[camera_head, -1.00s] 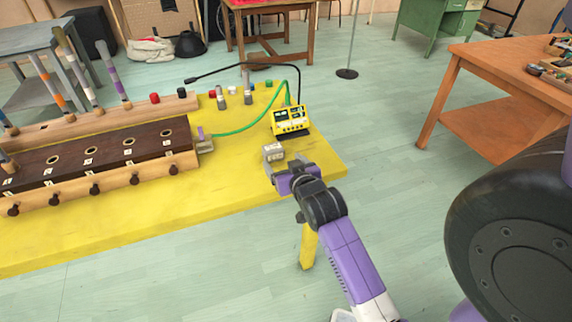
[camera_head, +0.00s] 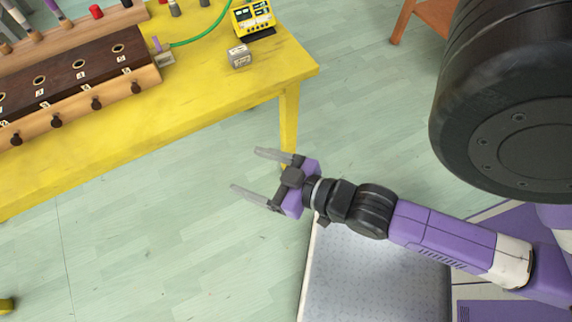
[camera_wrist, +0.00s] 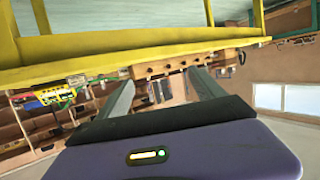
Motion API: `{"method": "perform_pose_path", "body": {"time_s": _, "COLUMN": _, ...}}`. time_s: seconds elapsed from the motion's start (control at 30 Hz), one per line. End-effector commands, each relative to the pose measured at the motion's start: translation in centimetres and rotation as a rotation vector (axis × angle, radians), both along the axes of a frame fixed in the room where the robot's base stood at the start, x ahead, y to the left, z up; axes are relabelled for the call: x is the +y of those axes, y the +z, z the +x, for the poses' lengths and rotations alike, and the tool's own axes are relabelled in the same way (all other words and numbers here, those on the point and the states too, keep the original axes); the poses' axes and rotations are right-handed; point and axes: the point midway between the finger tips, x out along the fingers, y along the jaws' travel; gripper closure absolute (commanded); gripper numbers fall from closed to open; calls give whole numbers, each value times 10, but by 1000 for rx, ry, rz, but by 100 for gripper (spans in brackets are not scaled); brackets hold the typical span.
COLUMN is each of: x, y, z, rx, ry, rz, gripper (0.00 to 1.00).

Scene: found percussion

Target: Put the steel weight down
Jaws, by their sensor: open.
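The steel weight (camera_head: 239,55) is a small grey block with a pale label. My gripper (camera_head: 244,170) is open and empty, out past the table's front edge, clear of the weight. In the wrist view the two grey fingers (camera_wrist: 160,92) stand wide apart with nothing between them. The weight cannot be made out in the wrist view.
A long wooden box with holes and pegs (camera_head: 75,85) fills the table's left. A yellow device (camera_head: 253,17) with a green cable stands behind the weight. A table leg (camera_head: 289,120) is close to my gripper.

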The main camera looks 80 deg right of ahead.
Motion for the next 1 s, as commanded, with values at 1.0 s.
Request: {"method": "perform_pose_path", "body": {"time_s": 1.0, "x": 71, "y": 80, "z": -81, "rx": -28, "ry": 263, "rz": 7, "gripper": 22}}
